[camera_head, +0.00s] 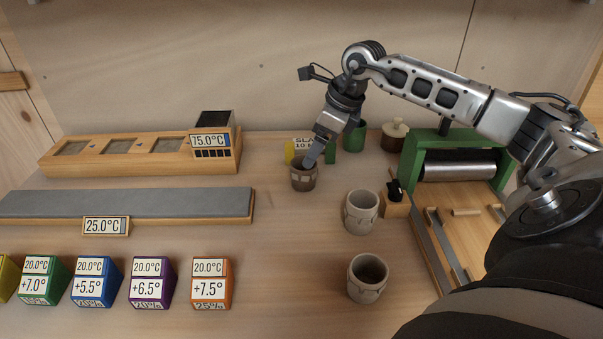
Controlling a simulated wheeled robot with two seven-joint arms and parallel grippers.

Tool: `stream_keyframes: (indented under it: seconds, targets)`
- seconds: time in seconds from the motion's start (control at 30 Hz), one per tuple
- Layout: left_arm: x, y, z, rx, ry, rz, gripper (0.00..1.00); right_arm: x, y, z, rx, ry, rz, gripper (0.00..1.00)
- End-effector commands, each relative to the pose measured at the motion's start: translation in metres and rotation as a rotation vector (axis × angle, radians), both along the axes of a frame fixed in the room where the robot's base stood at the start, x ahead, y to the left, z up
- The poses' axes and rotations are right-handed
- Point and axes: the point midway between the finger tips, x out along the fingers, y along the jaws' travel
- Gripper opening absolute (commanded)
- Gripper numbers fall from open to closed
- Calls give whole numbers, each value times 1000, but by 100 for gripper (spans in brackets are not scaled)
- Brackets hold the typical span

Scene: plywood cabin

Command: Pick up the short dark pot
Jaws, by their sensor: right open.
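The short dark pot (303,180) stands upright on the wooden table, near the middle of the view. It is brown with paler patches around its side. My right gripper (311,160) reaches down from above at the pot's rim, and a fingertip shows at or just inside the mouth. Its jaws are open; the other finger is hard to make out. I cannot tell whether the finger touches the pot. My left gripper is not in view.
Two pale pots (361,212) (368,278) stand to the right. A green cup (354,136), a lidded brown jar (395,134) and a yellow-green sign holder (292,153) are behind. A green roller press (412,150) is right. Coloured blocks (212,283) line the front left.

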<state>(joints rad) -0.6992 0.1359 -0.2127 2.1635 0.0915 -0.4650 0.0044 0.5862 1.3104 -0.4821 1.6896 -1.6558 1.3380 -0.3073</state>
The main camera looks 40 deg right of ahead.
Motion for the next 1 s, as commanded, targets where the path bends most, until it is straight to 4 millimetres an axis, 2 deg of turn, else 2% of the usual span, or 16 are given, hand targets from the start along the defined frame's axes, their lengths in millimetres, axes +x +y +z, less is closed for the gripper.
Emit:
stream_keyframes:
  seconds: [0.1,0.37,0.63,0.77,0.97,1.0]
  targets:
    - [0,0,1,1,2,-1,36,7,5,-20,3,1,0,76]
    - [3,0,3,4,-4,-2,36,14,9,-38,1,0,0,76]
    - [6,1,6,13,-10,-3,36,26,18,-73,2,2,0,76]
    - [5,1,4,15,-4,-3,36,29,19,-81,1,0,0,76]
    - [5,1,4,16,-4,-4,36,30,19,-82,0,0,1,76]
    - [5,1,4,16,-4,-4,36,29,19,-82,0,0,1,67]
